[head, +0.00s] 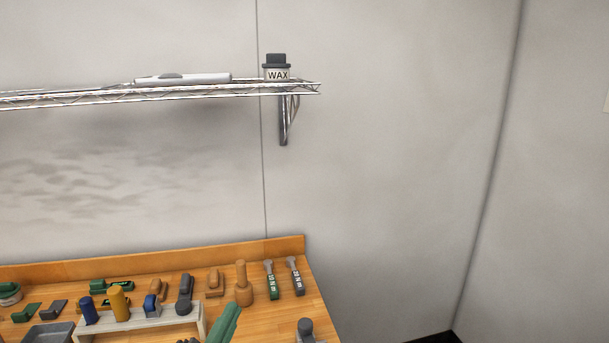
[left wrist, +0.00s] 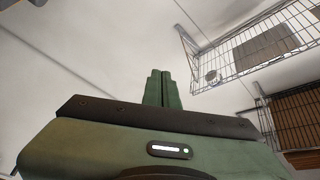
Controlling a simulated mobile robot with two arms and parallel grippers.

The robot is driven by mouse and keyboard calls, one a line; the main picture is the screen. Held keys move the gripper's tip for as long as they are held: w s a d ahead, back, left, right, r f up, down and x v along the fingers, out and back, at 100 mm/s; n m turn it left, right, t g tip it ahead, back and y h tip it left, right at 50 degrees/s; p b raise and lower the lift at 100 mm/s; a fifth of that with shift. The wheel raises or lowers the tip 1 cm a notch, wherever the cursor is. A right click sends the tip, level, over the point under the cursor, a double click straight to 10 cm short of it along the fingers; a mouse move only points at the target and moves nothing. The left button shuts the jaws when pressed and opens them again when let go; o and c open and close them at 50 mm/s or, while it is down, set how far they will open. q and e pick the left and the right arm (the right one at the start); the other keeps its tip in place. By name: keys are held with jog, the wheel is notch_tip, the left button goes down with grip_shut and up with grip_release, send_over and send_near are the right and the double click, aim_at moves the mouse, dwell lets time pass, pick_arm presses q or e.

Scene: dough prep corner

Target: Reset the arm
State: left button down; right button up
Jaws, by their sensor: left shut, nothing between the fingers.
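My left gripper (head: 228,320) shows at the bottom of the head view, its green fingers pointing up in front of the workbench. In the left wrist view its two green fingers (left wrist: 162,88) stand together, shut, with nothing held between them. The fingers are seen against the wall, apart from the shelf. My right gripper is in neither view.
A wooden workbench (head: 328,330) carries a pale rack (head: 150,326), a wooden mallet-like tool (head: 243,284), two torque tools (head: 270,280) and several small tools. The right side is clear.

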pick_arm(q)
jog(key=s+a+f+n+g+y, duration=0.3)
jog(key=s+a+f+n+g, duration=0.15)
jog(key=f, duration=0.35)
jog(key=s+a+f+n+g+y, duration=0.3)
jog(key=s+f+n, duration=0.15)
jog(key=f, duration=0.25)
jog(key=s+f+n+g+h, duration=0.1)
jog(key=s+f+g, duration=0.35)
jog(key=s, duration=0.45)
jog(key=s+f+n+g+h, duration=0.15)
jog(key=s+f+g, duration=0.3)
jog(key=s, duration=0.55)
notch_tip(320, 180, down, 29)
jog(key=b, duration=0.4)
jog(key=s+a+f+g+b, duration=0.1)
jog(key=s+a+f+b, duration=0.1)
jog(key=s+f, duration=1.6)
notch_tip(320, 180, down, 4)
jog(key=shift+r+g+y+b, duration=0.2)
jog(key=shift+g+y+b, duration=0.2)
jog(key=shift+b, duration=0.4)
